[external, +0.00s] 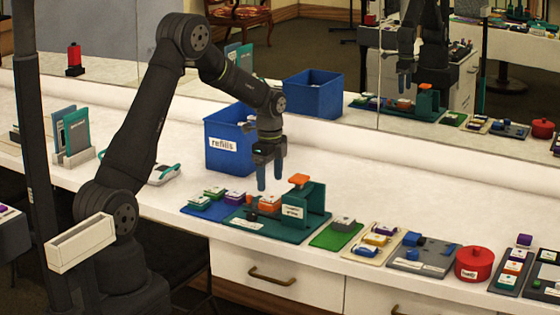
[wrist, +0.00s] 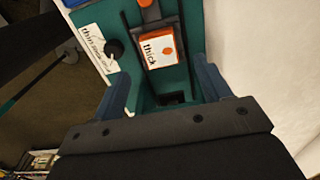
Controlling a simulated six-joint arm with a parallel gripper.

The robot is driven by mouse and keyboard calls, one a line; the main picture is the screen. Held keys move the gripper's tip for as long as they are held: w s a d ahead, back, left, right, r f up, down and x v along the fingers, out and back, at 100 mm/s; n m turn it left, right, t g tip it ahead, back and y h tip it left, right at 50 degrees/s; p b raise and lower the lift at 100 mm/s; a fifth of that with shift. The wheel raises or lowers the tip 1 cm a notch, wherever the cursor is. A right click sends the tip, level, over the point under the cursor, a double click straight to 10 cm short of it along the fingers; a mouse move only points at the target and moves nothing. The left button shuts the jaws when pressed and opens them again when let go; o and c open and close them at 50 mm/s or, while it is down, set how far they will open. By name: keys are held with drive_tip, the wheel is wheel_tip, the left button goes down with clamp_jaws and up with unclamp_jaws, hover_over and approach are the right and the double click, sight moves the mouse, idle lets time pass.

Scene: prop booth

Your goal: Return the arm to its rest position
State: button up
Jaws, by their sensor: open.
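My gripper (external: 269,176) is open with its blue fingers pointing down, above the teal fixture on the counter. Nothing shows between the fingers. In the wrist view my gripper (wrist: 160,92) also shows its two fingers spread apart over the fixture. The teal fixture (external: 311,206) has an orange-topped part (external: 299,180) on its upright. In the wrist view the fixture (wrist: 188,20) carries a black knob (wrist: 114,48) beside a label reading "thin", and an orange and white piece marked "thick" (wrist: 159,51) sits in its slot.
A blue bin (external: 227,157) labelled "refills" stands behind my gripper. A blue tray (external: 207,210), a green mat (external: 335,236), a tan tray (external: 360,254), a grey tray (external: 408,266) and a red round container (external: 474,264) line the counter's front. A mirror runs along the back.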

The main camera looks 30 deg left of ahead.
sight(270, 198)
wheel_tip(270, 198, up, 12)
wheel_tip(270, 198, down, 17)
drive_tip(key=shift+r, duration=0.15)
wheel_tip(270, 198, up, 7)
drive_tip(key=shift+s+f, duration=0.1)
drive_tip(key=shift+s, duration=0.05)
drive_tip(key=s+a+r, duration=0.2)
drive_tip(key=s, duration=0.9)
drive_tip(key=w+a+f, duration=0.1)
drive_tip(key=a, duration=0.1)
drive_tip(key=w+a+f, duration=0.1)
drive_tip(key=a+f, duration=0.3)
drive_tip(key=shift+w+a, duration=0.4)
